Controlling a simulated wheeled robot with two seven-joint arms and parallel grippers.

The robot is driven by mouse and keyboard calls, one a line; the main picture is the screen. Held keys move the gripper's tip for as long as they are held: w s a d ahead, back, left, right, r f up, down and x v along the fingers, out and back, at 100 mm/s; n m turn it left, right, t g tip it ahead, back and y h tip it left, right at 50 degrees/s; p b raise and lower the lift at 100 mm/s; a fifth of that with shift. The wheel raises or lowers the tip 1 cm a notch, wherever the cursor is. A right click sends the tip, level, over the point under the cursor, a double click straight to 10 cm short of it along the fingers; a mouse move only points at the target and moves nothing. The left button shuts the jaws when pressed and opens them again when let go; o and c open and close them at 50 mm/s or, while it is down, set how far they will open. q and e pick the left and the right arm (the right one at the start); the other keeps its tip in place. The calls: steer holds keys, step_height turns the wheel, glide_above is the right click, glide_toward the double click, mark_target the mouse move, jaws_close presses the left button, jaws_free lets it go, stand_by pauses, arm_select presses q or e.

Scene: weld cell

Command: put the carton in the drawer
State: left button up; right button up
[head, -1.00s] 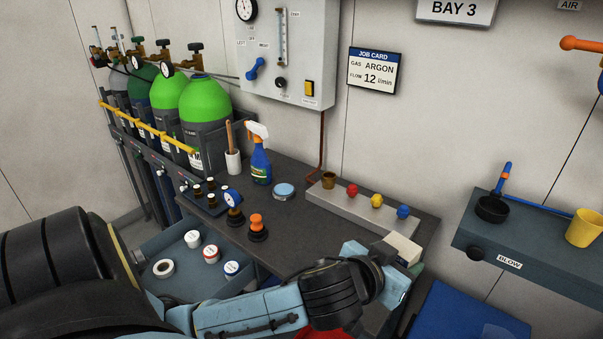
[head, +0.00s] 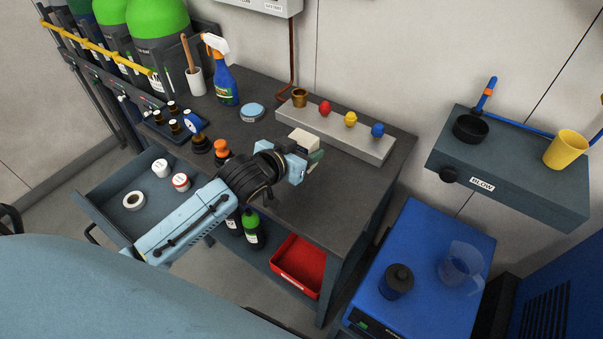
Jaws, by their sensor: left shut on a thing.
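My left gripper (head: 306,162) is shut on the cream carton (head: 304,140) over the bench top, in front of the row of coloured knobs. Only the carton's upper part shows; the gripper hides the rest. The drawer (head: 97,197) is open at the left of the bench. In it are white-lidded and red-banded jars and a roll of white tape (head: 134,201). My left forearm crosses the drawer's right side and hides part of it. My right gripper is not in view.
On the bench (head: 350,190) stand a spray bottle (head: 224,82), a blue-lidded tin (head: 252,112), orange- and dark-topped fittings and a knob rail (head: 345,138). Bottles and a red tray (head: 298,265) are below. A blue machine (head: 430,240) stands at right. The bench's right part is clear.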

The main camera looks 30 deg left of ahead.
arm_select(q)
steer(key=shift+f+b, duration=0.55)
steer(key=shift+f, duration=2.75)
steer(key=shift+f, duration=0.2)
steer(key=o, duration=1.1)
steer(key=shift+c, duration=0.2)
